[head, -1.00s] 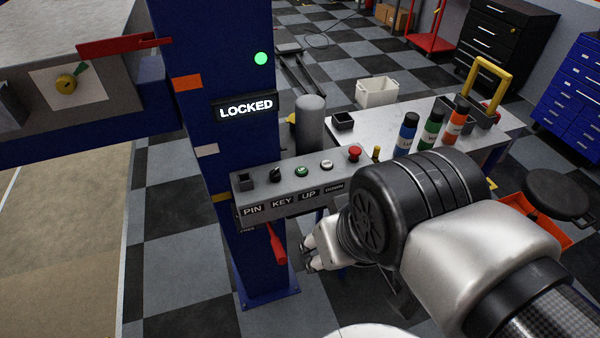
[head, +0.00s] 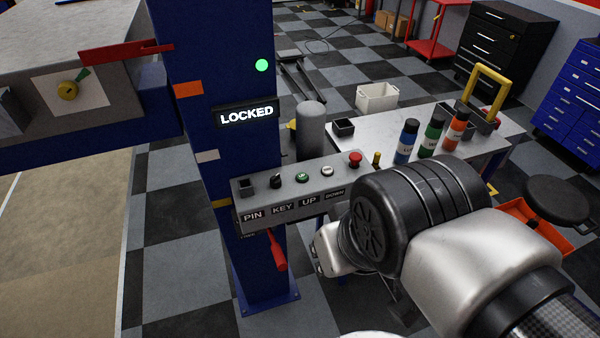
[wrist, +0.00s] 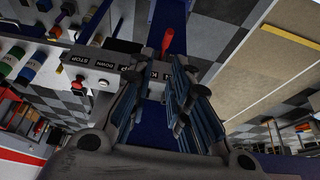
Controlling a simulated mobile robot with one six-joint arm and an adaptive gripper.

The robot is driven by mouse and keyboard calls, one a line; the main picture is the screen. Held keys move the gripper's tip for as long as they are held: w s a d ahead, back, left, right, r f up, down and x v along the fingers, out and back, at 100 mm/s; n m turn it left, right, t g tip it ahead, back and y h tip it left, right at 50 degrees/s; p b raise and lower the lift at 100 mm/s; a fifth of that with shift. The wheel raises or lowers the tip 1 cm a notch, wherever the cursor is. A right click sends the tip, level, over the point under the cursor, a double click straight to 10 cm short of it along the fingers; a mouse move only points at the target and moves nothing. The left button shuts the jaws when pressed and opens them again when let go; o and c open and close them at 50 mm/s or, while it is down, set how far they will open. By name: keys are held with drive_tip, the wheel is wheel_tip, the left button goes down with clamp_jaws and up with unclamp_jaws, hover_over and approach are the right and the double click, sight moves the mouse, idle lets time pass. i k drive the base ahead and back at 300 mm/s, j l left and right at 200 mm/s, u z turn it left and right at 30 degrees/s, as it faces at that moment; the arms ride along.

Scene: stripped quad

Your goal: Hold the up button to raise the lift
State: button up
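The grey control box (head: 300,200) is fixed to the blue lift post (head: 215,130). The green up button (head: 303,177) sits on its top above the UP label, between the black key switch (head: 275,181) and the white down button (head: 327,171). In the wrist view the control box (wrist: 112,66) shows upside down, partly behind my fingers. My gripper (wrist: 165,75) has its two fingers apart with nothing seen between them. Its fingertips are near the front of the box. In the head view the fingers are hidden by my arm, below and right of the box.
The lit display (head: 246,116) reads LOCKED, with a green lamp (head: 262,65) above it. A red lever (head: 277,250) hangs under the box. A red stop button (head: 355,159) is at its right end. A table (head: 370,135) with several bottles stands behind.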

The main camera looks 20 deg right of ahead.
sight(302, 176)
drive_tip(key=i+j, duration=0.25)
drive_tip(key=i+j+z, duration=0.1)
drive_tip(key=z, duration=1.55)
